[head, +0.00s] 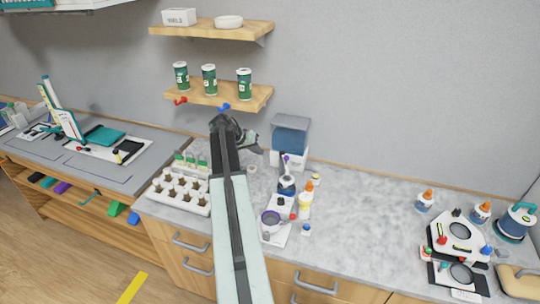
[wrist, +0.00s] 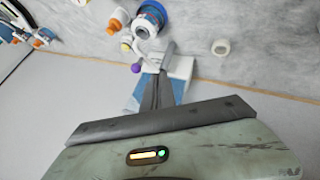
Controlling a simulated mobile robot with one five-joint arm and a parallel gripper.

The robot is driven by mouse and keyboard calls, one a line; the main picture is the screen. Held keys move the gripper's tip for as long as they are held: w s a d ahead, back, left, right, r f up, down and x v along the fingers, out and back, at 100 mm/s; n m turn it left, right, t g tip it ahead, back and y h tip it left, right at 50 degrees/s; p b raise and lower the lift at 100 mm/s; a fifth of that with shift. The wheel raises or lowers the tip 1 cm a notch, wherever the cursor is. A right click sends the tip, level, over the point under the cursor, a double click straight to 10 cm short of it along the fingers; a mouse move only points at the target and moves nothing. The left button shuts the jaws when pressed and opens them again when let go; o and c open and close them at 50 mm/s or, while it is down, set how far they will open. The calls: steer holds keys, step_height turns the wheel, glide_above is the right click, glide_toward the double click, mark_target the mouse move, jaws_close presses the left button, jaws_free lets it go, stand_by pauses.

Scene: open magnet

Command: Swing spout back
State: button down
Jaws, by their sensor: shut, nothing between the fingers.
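My gripper (head: 247,138) is raised over the back of the counter, left of the blue-topped white dispenser (head: 289,142). In the wrist view its fingers (wrist: 168,50) are together and empty, and they overlap the white-and-blue dispenser body (wrist: 182,72). In the wrist view the purple knob (wrist: 135,68) is left of the fingertips, by a white curved piece. I cannot tell for sure which part is the spout, or whether my fingers touch anything.
A white tray of dark pots (head: 180,191) lies to the left. A low shelf (head: 205,96) with green cups is above. The counter's middle right (head: 365,210) is clear; a black-and-white apparatus (head: 458,238) stands further right.

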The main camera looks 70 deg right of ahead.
steer(key=s+d+f+b, duration=0.5)
steer(key=s+d+f, duration=0.1)
steer(key=shift+s+d+f, duration=0.15)
steer(key=shift+s+d, duration=0.1)
steer(key=shift+s, duration=0.05)
